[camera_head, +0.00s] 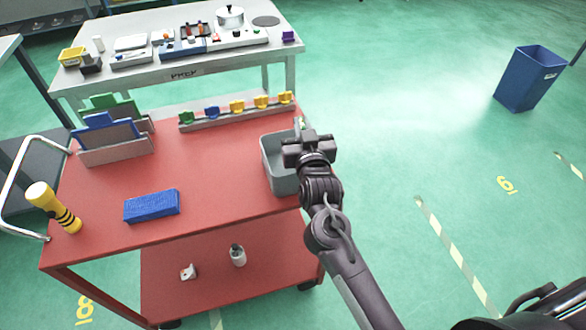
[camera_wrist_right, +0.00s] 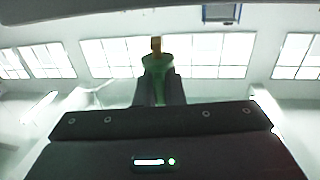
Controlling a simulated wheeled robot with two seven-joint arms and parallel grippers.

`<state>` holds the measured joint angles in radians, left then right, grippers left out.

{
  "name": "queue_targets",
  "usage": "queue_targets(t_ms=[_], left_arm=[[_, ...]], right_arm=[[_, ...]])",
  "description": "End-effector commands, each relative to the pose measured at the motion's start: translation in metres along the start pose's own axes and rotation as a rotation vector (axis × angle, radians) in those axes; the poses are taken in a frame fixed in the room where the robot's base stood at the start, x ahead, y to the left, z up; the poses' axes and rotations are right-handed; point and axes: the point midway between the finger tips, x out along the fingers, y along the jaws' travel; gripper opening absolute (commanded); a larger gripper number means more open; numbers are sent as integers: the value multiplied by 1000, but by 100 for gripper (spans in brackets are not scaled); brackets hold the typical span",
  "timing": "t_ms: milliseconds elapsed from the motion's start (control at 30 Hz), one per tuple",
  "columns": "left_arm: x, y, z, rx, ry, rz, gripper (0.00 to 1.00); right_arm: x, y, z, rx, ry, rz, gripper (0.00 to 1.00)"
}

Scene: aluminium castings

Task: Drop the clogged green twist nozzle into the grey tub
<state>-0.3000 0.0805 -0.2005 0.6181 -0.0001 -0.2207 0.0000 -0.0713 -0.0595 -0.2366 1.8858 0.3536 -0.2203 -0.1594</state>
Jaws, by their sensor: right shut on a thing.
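The green twist nozzle (camera_wrist_right: 157,62) with an orange-yellow tip stands between the dark fingers in the right wrist view. In the head view only a sliver of it may show beyond the gripper. My right gripper (camera_head: 303,135) is shut on the nozzle; its fingers also show in the right wrist view (camera_wrist_right: 159,88). The grey tub (camera_head: 270,158) stands on the red cart's right side. The gripper is above the tub's far right part and hides some of its rim. My left gripper is not in view.
A prep table (camera_head: 185,72) stands behind. A blue bin (camera_head: 529,78) stands on open floor at right.

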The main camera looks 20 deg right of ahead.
Motion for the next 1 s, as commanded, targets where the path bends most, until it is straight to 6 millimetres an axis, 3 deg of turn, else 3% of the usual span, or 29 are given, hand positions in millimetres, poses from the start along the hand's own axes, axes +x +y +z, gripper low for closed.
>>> queue_targets(t_ms=[300, 333, 500, 800, 1000], left_arm=[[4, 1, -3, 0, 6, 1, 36], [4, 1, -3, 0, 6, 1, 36], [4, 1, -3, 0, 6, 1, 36], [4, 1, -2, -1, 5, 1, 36], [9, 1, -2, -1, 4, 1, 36]], right_arm=[[0, 0, 3, 1, 1, 0, 0], [0, 0, 3, 1, 1, 0, 11], [0, 0, 3, 1, 1, 0, 33], [-2, 0, 4, 1, 0, 0, 34], [-27, 0, 6, 2, -1, 0, 34]])
